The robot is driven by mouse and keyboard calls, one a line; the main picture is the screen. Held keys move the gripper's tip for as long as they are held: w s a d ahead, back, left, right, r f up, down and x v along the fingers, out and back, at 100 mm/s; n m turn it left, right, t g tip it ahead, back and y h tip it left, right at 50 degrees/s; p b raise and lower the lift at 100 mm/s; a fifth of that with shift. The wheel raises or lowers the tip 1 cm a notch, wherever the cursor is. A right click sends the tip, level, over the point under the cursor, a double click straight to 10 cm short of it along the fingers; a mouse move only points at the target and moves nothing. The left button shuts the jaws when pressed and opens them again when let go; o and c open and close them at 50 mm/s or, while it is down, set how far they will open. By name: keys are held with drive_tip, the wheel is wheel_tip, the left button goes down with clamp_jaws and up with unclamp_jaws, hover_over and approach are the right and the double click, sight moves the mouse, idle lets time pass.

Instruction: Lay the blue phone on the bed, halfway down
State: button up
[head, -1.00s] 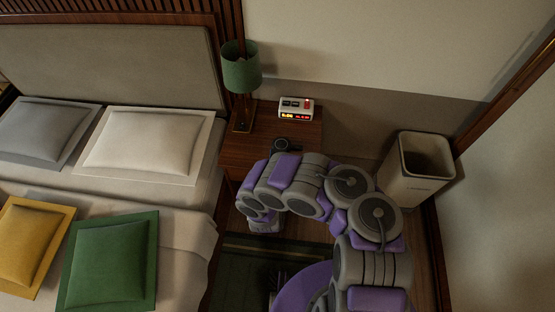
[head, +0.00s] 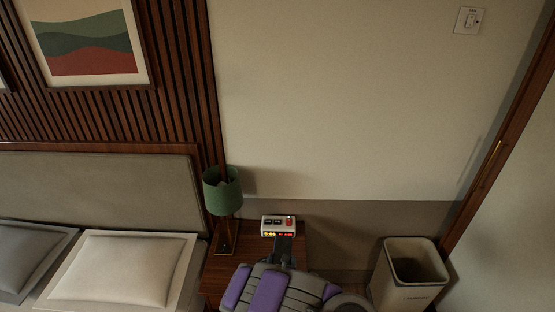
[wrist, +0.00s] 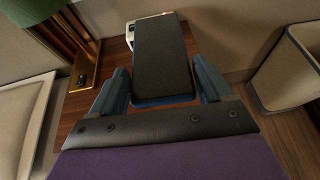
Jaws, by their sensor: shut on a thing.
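The blue phone (wrist: 160,60) is between the fingers of my gripper (wrist: 164,82) in the wrist view. Its broad dark face is toward the camera, and blue shows along its near edge. My gripper is shut on it, above the nightstand. In the head view the phone (head: 289,248) is a small dark shape in front of the clock; my arm hides most of the gripper. The bed (head: 95,190) is at the left of the head view, with its headboard, a white pillow and part of a grey pillow visible. Its lower part is out of view.
The wooden nightstand (head: 216,270) holds a green lamp (head: 222,192) and a white clock (head: 270,224) with lit digits. The clock is close beyond the phone. A bin (head: 412,275) stands at the right by the wall. The lamp is close on the left in the wrist view.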

drive_tip(key=w+d+r+m+h, duration=0.1)
drive_tip(key=w+d+r, duration=0.15)
drive_tip(key=r, duration=0.45)
drive_tip(key=w+d+r+h, duration=0.1)
drive_tip(key=d+r, duration=0.2)
drive_tip(key=r, duration=0.4)
drive_tip(key=w+d+r+m, duration=0.1)
drive_tip(key=w+d+r, duration=0.15)
drive_tip(key=r, duration=0.45)
drive_tip(key=s+d+r, duration=0.2)
drive_tip(key=s+r, duration=0.2)
drive_tip(key=r, duration=0.5)
drive_tip(key=s+d+r, duration=0.2)
drive_tip(key=s+r, duration=0.1)
drive_tip(key=r, duration=0.7)
drive_tip(key=shift+s+d+r+g+h, duration=0.3)
drive_tip(key=shift+s+h, duration=0.05)
drive_tip(key=shift+h, duration=0.05)
